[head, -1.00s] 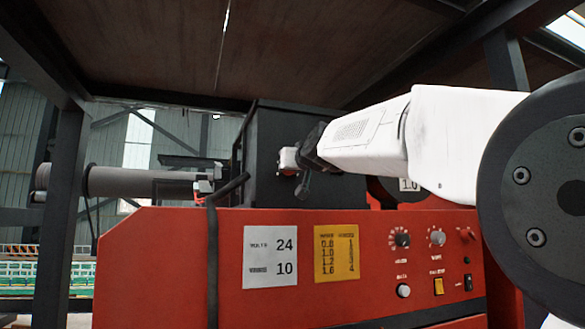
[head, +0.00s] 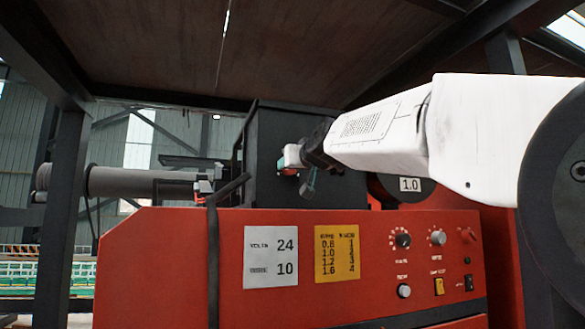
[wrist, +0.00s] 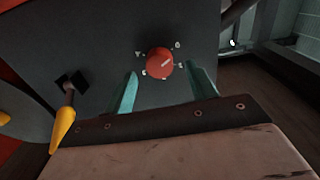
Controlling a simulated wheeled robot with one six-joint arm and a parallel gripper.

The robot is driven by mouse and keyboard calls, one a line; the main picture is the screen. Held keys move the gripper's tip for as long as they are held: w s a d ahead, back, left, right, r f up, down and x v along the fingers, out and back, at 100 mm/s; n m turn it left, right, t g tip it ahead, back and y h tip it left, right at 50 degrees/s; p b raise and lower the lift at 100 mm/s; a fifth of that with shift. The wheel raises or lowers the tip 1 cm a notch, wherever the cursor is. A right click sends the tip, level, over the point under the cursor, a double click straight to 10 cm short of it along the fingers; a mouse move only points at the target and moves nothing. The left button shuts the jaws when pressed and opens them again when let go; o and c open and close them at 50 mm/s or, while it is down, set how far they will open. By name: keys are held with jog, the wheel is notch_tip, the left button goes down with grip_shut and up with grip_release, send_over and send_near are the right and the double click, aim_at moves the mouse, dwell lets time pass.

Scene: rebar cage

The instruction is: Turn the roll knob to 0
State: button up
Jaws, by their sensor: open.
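A red round knob (wrist: 160,62) with a white pointer line sits on a grey panel in the wrist view. My gripper (wrist: 164,77) is open. Its two teal fingers stand apart, one to the left and one to the right just below the knob in the picture; I cannot tell whether they touch it.
A yellow-tipped lever (wrist: 63,125) sits left of the knob. The red machine (head: 225,290) carries a white card (head: 270,257) reading 24 and 10, a yellow chart (head: 337,252), and small knobs and switches at right. A spool marked 1.0 (head: 410,185) is behind my arm.

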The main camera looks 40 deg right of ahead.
jog(key=v, duration=0.5)
jog(key=shift+s, duration=0.1)
dwell(0.3)
jog(key=s+a+f+g+y, duration=0.2)
jog(key=s+a+f+g, duration=0.15)
jog(key=f, duration=0.95)
jog(key=s+a+f+g+y, duration=0.2)
jog(key=a+f+g, duration=0.25)
jog(key=f, duration=0.75)
jog(key=s+a+f+n+g, duration=0.1)
jog(key=s+a+f+g, duration=0.1)
jog(key=s+f, duration=0.5)
jog(key=s+a+f+n+g, duration=0.1)
jog(key=s+a+f+g, duration=0.2)
jog(key=s+f, duration=0.4)
jog(key=s+a+f+n+g+y, duration=0.1)
jog(key=s+a+f+g, duration=0.2)
jog(key=s+f, duration=0.5)
jog(key=shift+a+f, duration=0.45)
jog(key=shift+f, duration=0.3)
jog(key=shift+w, duration=0.1)
